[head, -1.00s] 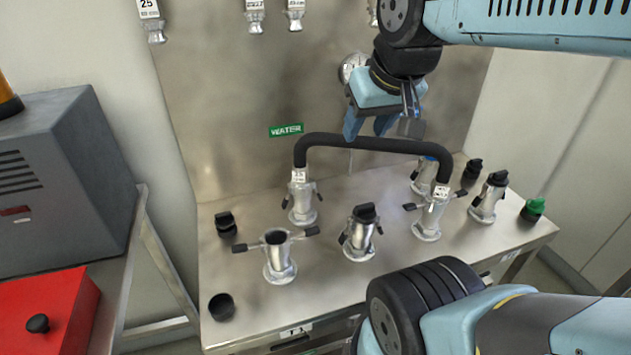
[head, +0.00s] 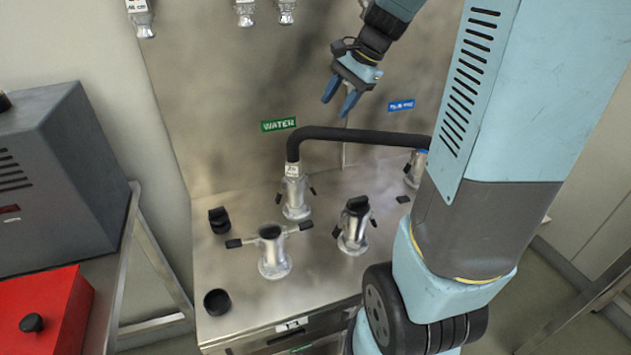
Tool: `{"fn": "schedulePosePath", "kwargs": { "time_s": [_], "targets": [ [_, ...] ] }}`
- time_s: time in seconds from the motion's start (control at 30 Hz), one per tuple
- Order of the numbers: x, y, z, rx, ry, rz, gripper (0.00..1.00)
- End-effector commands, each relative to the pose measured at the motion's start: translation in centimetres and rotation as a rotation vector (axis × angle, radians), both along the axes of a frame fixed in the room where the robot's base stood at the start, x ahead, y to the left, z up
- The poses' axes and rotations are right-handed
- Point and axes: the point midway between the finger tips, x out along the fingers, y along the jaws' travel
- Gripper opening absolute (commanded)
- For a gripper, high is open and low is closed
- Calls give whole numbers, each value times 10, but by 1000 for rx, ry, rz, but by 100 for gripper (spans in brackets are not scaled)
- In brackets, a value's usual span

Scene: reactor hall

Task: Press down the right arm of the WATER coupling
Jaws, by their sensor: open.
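The green WATER label (head: 278,125) is on the steel back panel in the head view. Below it stands a silver coupling (head: 296,200) with the left end of a black hose (head: 360,135) on its top. Its right arm (head: 313,191) is a short dark lever at its right side, pointing down at a slant; a similar lever shows at its left. My gripper (head: 340,96) is open and empty, fingers pointing down and left. In the picture it is above the hose, up and right of the coupling, apart from both.
A coupling with arms spread level (head: 273,250) and a black-capped coupling (head: 354,225) stand in front. Black caps (head: 217,302) sit on the steel table's left. A blue label (head: 401,105) is right. My arm hides the table's right side.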

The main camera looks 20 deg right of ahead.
Motion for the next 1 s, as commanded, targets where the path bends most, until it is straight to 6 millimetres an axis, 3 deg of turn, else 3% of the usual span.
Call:
{"fn": "schedulePosePath", "kwargs": {
  "time_s": [0.17,0.43,0.73,1.0],
  "targets": [
    [16,-22,-47,124,162,-148,47],
    [10,-44,-113,322,400,-311,47],
    [2,-51,-140,416,496,-374,47],
    [2,-27,-163,418,499,-374,47]
  ]
}}
